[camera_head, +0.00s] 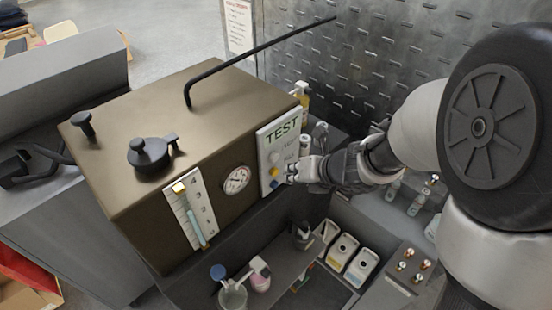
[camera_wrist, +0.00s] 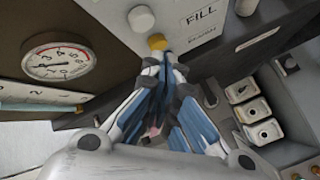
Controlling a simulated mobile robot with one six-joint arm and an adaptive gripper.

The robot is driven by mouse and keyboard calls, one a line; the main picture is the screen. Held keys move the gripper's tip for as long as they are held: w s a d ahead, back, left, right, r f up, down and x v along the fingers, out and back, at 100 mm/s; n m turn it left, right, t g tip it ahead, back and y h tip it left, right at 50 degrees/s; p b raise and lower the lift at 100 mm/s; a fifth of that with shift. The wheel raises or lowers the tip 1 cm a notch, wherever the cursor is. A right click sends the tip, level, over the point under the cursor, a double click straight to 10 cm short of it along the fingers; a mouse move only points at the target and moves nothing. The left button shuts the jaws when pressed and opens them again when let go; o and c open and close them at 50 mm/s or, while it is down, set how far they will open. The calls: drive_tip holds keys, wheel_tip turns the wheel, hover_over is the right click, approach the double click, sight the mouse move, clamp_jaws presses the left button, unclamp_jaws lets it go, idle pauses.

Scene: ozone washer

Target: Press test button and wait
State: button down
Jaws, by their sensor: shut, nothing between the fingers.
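The brown washer box (camera_head: 160,110) has a white panel (camera_head: 268,143) on its side with TEST in large letters at the top. The panel carries a white button (camera_head: 275,157), a yellow button (camera_head: 274,171) and a blue button (camera_head: 274,184). My gripper (camera_head: 291,172) is shut and empty, its fingertips close to the panel by the yellow button. In the wrist view, the yellow button (camera_wrist: 157,42) sits right at the fingertips (camera_wrist: 162,60), and the white button (camera_wrist: 141,18) is just beyond. I cannot tell whether the fingertips touch the yellow button. The blue button is not seen there.
A round gauge (camera_head: 237,180) and a tube scale (camera_head: 193,212) are on the box's side, left of the panel. A bent black rod (camera_head: 260,50) rises above the box. Bottles, a beaker (camera_head: 232,296) and white containers (camera_head: 342,251) stand below.

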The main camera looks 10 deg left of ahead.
drive_tip(key=shift+s+d, duration=0.9)
drive_tip(key=shift+d, duration=0.15)
drive_tip(key=s+r+n+g+b, duration=0.2)
drive_tip(key=s+r+n+b, duration=0.3)
drive_tip(key=s+n, duration=1.1)
drive_tip(key=s+d+f+n+h+b, duration=0.1)
drive_tip(key=s+d+n+h+b, duration=0.1)
drive_tip(key=d+n, duration=0.4)
drive_tip(key=s+d+n+h+b, duration=0.2)
drive_tip(key=s+d+n+h, duration=0.2)
drive_tip(key=d+n, duration=0.3)
drive_tip(key=s+n, duration=0.1)
drive_tip(key=n, duration=0.4)
drive_tip(key=shift+s+d+f, duration=0.15)
drive_tip(key=shift+s+f, duration=0.15)
drive_tip(key=shift+f, duration=0.1)
idle(3.1)
